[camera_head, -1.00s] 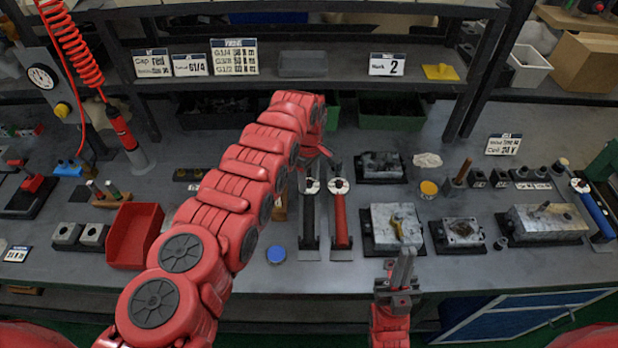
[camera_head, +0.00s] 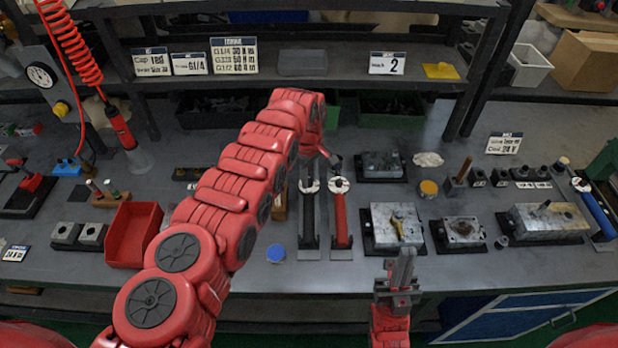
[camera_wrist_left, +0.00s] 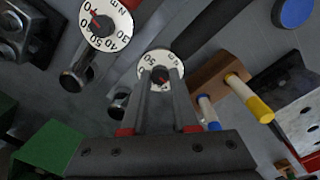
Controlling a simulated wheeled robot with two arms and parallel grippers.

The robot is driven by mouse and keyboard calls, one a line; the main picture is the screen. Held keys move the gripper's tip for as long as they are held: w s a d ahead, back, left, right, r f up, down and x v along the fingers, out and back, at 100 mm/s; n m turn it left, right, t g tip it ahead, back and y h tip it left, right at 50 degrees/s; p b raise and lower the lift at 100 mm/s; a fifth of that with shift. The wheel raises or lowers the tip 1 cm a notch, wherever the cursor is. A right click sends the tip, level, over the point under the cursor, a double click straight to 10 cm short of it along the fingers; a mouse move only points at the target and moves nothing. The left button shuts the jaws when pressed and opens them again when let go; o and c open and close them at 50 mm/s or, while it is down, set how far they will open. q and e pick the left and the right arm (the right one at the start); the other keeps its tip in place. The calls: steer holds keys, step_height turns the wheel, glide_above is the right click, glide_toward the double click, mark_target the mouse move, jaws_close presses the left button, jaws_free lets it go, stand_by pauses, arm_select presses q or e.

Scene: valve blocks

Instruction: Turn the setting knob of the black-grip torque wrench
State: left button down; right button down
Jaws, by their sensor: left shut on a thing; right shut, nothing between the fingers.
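The black-grip torque wrench (camera_head: 309,218) lies on the bench with its grip toward me. Its white scale ring shows in the left wrist view (camera_wrist_left: 149,61). My left gripper (camera_wrist_left: 160,82) reaches over this ring from above, its two narrow fingers shut on the setting knob at the ring's middle. The fingers hide most of the knob. In the head view my left arm hides much of that gripper. The red-grip torque wrench (camera_head: 341,215) lies parallel, just to the right, with its own white dial. My right gripper (camera_head: 405,268) is shut and empty, pointing up by the bench's front edge.
A blue round lid (camera_head: 276,253) lies left of the black grip. A wooden block (camera_wrist_left: 222,76) with blue, white and yellow pegs is close to my left gripper. A metal valve block (camera_head: 396,222) stands right of the wrenches, and a red bin (camera_head: 135,235) stands at the left.

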arm_select(q)
steer(key=m+b, duration=0.2)
steer(key=m, duration=0.1)
steer(key=m+b, duration=0.1)
steer(key=m, duration=0.1)
steer(key=shift+f, duration=0.25)
steer(key=m+b, duration=0.4)
steer(key=shift+m, duration=0.3)
steer(key=m+b, duration=0.2)
steer(key=shift+r+m, duration=0.1)
steer(key=shift+m, duration=0.3)
steer(key=m, duration=0.2)
steer(key=shift+r+m+b, duration=0.1)
steer(key=shift+m+b, duration=0.2)
steer(key=shift+b, duration=0.05)
steer(key=shift+m, duration=1.6)
steer(key=c, duration=0.7)
jaws_free()
steer(key=shift+r, duration=0.1)
